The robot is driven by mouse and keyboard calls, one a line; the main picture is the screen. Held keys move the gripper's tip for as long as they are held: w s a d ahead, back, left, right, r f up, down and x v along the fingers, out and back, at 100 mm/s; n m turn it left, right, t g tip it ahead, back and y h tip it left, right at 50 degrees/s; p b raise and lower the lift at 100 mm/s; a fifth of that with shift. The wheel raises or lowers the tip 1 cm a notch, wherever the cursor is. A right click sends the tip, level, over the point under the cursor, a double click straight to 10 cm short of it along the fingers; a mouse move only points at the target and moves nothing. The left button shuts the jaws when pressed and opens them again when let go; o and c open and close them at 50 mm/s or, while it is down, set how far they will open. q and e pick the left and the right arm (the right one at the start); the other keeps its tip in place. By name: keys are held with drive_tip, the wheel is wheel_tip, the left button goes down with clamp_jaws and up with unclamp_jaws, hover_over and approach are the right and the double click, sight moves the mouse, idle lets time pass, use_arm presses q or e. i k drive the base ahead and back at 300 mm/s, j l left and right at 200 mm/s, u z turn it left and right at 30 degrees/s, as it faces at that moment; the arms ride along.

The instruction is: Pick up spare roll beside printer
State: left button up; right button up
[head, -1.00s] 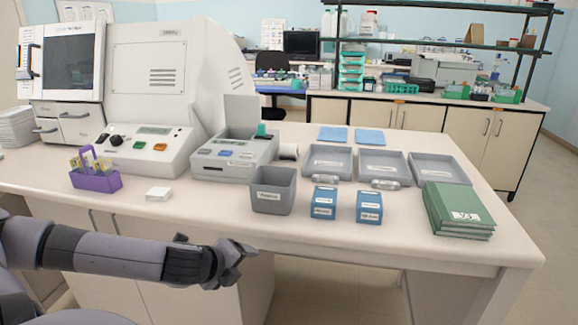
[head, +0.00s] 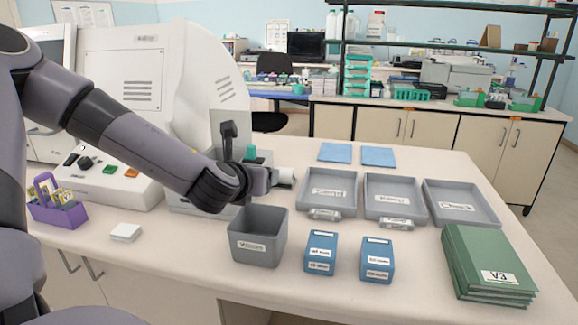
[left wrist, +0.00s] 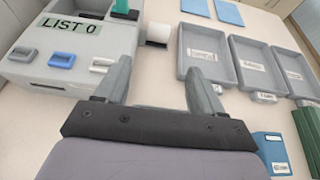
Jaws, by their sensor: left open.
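The spare roll (head: 286,177) is a small white roll on the bench beside the printer, just beyond my left gripper (head: 264,180) in the head view. In the left wrist view the roll (left wrist: 158,33) stands against the printer's right side, ahead of the gap between the open, empty fingers (left wrist: 159,70). The fingers point toward it and are apart from it. The grey label printer (left wrist: 70,72) shows "LIST 0" on its display. In the head view my left arm hides much of the printer (head: 181,203). My right gripper is not in view.
A grey bin (head: 257,252) stands just in front of my left gripper. Several grey trays (head: 329,210) lie to the right, with blue boxes (head: 321,268) and green folders (head: 487,262) nearer. A large white machine (head: 140,75) stands behind my arm.

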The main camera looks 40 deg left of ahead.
sight(287, 175)
drive_tip(key=i+j, duration=0.7)
drive_tip(key=j, duration=0.15)
